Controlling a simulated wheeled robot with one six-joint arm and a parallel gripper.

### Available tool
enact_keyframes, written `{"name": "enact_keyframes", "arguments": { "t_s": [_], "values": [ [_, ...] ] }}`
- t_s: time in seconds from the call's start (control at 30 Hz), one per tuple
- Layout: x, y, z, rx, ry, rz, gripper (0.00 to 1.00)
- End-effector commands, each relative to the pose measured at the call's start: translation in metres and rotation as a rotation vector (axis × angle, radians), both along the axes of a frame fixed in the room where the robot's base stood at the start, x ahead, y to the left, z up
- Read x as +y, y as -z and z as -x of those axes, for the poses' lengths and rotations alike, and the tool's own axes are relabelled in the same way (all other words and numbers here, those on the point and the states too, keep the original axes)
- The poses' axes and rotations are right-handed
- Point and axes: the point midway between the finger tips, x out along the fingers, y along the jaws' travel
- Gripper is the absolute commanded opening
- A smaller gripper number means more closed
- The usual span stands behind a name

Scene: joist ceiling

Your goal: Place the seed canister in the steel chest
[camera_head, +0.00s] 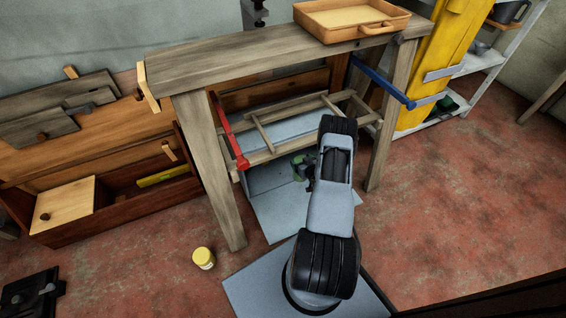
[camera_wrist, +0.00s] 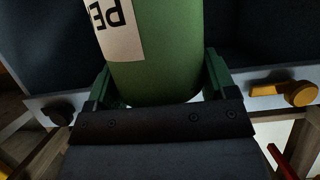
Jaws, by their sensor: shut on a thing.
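A green canister (camera_wrist: 158,60) with a pale label reading "PE" sits between the fingers of my gripper (camera_wrist: 157,85) in the wrist view. My gripper is shut on it. In the head view my gripper (camera_head: 303,168) is under the wooden workbench, mostly hidden by my arm, and only a small green patch shows beside it. A grey-blue steel chest (camera_head: 262,181) stands under the bench. In the wrist view, a pale rim (camera_wrist: 275,75) with a yellow latch (camera_wrist: 298,93) crosses behind the fingers, with dark space beyond. I cannot tell whether the canister is inside the chest.
The bench (camera_head: 215,66) has rails and legs close around my arm, with a red clamp (camera_head: 229,133) and a blue clamp (camera_head: 383,83). A tray (camera_head: 350,19) sits on top. A small yellow tin (camera_head: 203,258) stands on the floor. The floor at right is clear.

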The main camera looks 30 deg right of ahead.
Motion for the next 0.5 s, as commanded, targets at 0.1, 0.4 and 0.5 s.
{"name": "enact_keyframes", "arguments": {
  "t_s": [0.1, 0.4, 0.5],
  "values": [
    [-0.007, 0.015, -0.013, -0.004, 0.001, 0.003, 0.27],
    [-0.017, 0.052, -0.086, -0.002, 0.006, 0.006, 0.27],
    [-0.019, 0.072, -0.099, 0.0, 0.007, 0.004, 0.27]
  ]
}}
